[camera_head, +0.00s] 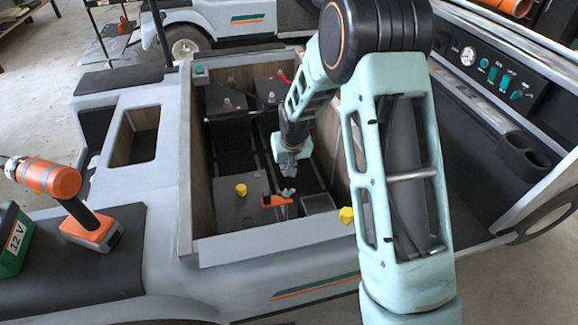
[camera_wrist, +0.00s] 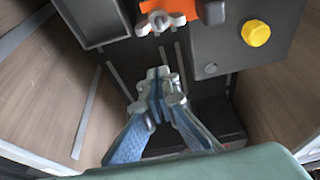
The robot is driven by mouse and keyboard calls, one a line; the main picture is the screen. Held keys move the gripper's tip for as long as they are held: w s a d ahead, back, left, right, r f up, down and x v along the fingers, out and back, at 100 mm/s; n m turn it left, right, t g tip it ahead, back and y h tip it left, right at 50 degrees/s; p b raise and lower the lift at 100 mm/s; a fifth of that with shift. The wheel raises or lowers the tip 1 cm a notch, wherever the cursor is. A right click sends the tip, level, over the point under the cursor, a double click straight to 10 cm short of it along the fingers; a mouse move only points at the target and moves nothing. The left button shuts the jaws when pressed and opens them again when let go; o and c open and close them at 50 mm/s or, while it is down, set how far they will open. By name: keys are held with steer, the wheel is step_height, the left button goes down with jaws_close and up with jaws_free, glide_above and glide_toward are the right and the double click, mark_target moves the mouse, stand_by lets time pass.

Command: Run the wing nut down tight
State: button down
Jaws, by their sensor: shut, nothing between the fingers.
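A silver wing nut (camera_wrist: 160,21) shows near the top of the wrist view, with its two wings spread left and right. It sits against an orange part (camera_wrist: 200,10); in the head view the orange part (camera_head: 277,201) is low in the open bay. My gripper (camera_wrist: 159,76) has its fingers together and empty. In the wrist view its tips are below the wing nut, with a gap between them. In the head view my gripper (camera_head: 288,171) is down inside the bay, just behind the orange part. The wing nut is too small to make out clearly there.
A dark battery with a yellow cap (camera_wrist: 256,33) stands beside the orange part. An empty grey tray (camera_wrist: 98,20) is on the other side. Wood-lined walls (camera_wrist: 40,80) enclose the bay. An orange drill (camera_head: 92,228) stands on the cart's left side.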

steer(key=shift+s+d+f+b, duration=0.2)
steer(key=shift+s+f+b, duration=0.15)
steer(key=shift+s+f, duration=0.35)
steer(key=shift+s+d+f+b, duration=0.15)
steer(key=shift+s+f+b, duration=0.2)
steer(key=shift+s+f, duration=0.3)
steer(key=shift+s+r+m+h, duration=0.15)
steer(key=shift+m+h, duration=0.25)
steer(key=shift+m, duration=0.7)
